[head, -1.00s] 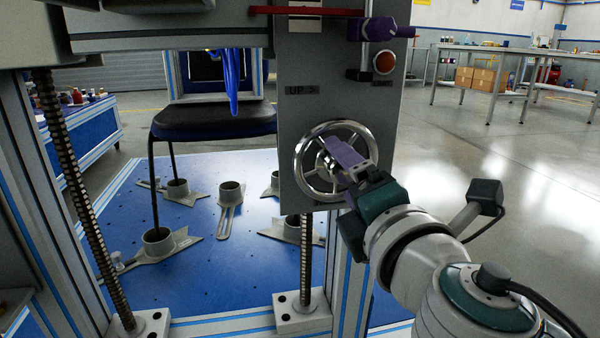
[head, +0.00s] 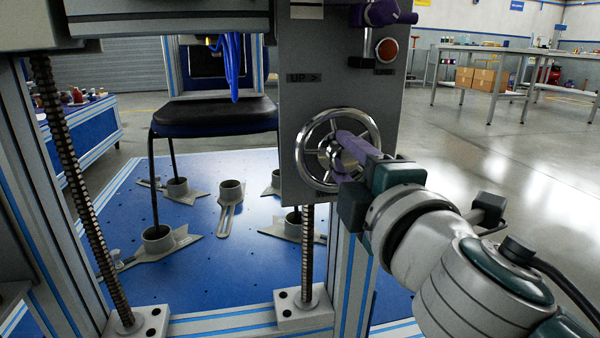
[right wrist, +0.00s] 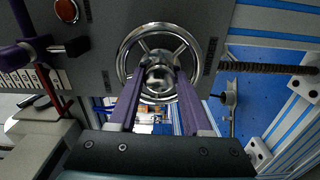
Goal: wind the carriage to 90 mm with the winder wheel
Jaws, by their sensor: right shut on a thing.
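The chrome winder wheel (head: 338,113) is on a grey panel (head: 300,105) labelled "UP >". My right gripper (head: 343,143) has its purple fingers shut on the wheel's hub. The right wrist view shows the wheel (right wrist: 125,42) and the fingers on either side of its chrome hub (right wrist: 160,75). A scale with white marks (right wrist: 18,78) and a red bar (right wrist: 48,88) show at left there, too small to read. The grey crossbeam (head: 165,30) of the machine runs left from the panel. My left gripper is not in view.
A purple handle (head: 383,13) and an orange button (head: 386,48) sit above the wheel. Threaded screws (head: 307,250) stand below. A dark chair (head: 215,115) and several grey feet (head: 231,192) are on the blue base plate (head: 225,270).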

